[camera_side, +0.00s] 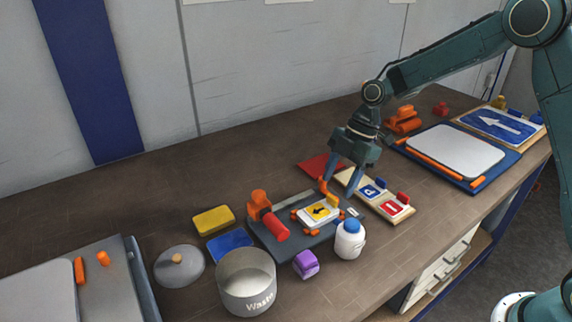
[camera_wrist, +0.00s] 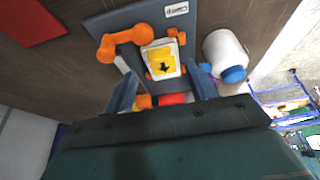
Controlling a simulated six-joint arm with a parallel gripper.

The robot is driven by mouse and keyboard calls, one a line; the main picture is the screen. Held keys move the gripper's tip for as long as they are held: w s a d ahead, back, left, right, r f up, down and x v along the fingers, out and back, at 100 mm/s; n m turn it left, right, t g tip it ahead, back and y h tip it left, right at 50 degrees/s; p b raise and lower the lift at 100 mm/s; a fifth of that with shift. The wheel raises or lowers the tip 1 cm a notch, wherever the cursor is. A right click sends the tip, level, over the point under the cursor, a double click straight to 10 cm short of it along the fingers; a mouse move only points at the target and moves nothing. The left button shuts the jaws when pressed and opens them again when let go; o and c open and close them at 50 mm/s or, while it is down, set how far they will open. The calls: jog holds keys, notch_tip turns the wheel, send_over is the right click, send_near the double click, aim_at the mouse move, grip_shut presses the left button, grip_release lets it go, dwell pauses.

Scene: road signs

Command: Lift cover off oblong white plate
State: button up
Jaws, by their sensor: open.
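A small oblong white plate (camera_side: 318,213) lies on a dark fixture (camera_side: 270,236) with orange clamps around it. A yellow piece with a black arrow (camera_side: 320,210) lies on this plate; I cannot tell whether it is a separate cover. In the wrist view the plate (camera_wrist: 162,73) and the yellow piece (camera_wrist: 160,59) show beyond the fingers, near the middle. My gripper (camera_side: 339,190) is open and empty, pointing down above the back right of the fixture. Its two fingers also show in the wrist view (camera_wrist: 164,90), apart. A larger oblong white plate (camera_side: 456,150) lies on a blue board with orange bars.
A white bottle with a blue cap (camera_side: 349,240) stands right of the fixture. An orange toggle handle (camera_side: 260,200) and red cylinder (camera_side: 275,227) rise at its left. A sign board (camera_side: 376,194), purple block (camera_side: 305,264), waste pot (camera_side: 247,285) and grey lid (camera_side: 180,267) are nearby.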

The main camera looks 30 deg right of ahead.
aim_at(333, 197)
jog(key=shift+x, duration=1.9)
jog(key=shift+d, duration=0.1)
jog(key=c, duration=1)
